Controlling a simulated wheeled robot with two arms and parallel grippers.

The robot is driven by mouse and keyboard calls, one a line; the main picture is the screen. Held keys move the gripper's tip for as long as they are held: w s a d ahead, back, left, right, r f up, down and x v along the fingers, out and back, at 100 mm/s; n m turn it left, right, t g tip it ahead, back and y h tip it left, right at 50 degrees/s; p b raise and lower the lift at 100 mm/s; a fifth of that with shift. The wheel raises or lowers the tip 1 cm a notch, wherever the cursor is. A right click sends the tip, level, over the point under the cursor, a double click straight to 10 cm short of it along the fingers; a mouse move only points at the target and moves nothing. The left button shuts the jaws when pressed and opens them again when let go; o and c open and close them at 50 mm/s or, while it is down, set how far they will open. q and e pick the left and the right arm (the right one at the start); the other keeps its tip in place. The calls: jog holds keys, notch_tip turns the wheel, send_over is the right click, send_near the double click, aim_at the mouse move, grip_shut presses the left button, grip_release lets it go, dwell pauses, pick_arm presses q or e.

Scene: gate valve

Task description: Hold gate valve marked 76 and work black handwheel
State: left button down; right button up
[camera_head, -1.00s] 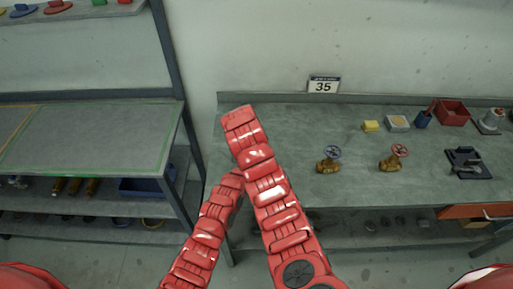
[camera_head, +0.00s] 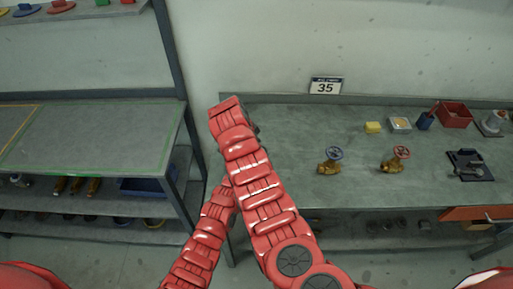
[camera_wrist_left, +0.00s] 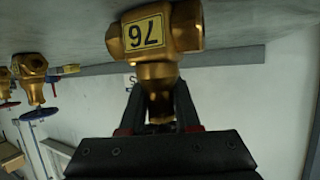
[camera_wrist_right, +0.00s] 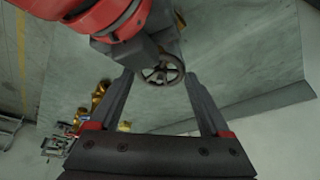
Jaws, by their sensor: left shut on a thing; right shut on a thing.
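The brass gate valve marked 76 (camera_wrist_left: 186,28) appears upside down in the left wrist view, its yellow label facing the camera. My left gripper (camera_wrist_left: 158,108) is shut on its narrow neck. The black handwheel (camera_wrist_right: 162,72) shows in the right wrist view, a spoked wheel between the fingertips of my right gripper (camera_wrist_right: 158,80), which is shut on its rim. Part of my left arm shows just beyond the wheel. In the head view my crossed red arms hide the valve, the handwheel and both grippers.
On the grey bench (camera_head: 290,190) stand two other brass valves, one with a blue handwheel (camera_head: 334,153) and one with a red handwheel (camera_head: 402,152). A yellow block (camera_head: 373,127), a red bin (camera_head: 454,115) and a black fixture (camera_head: 468,165) lie further right. A shelf rack (camera_head: 90,135) stands left.

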jog(key=o, duration=1.2)
jog(key=shift+r, duration=0.1)
jog(key=v, duration=1.1)
jog(key=shift+r, duration=0.4)
jog(key=shift+s+a, duration=0.1)
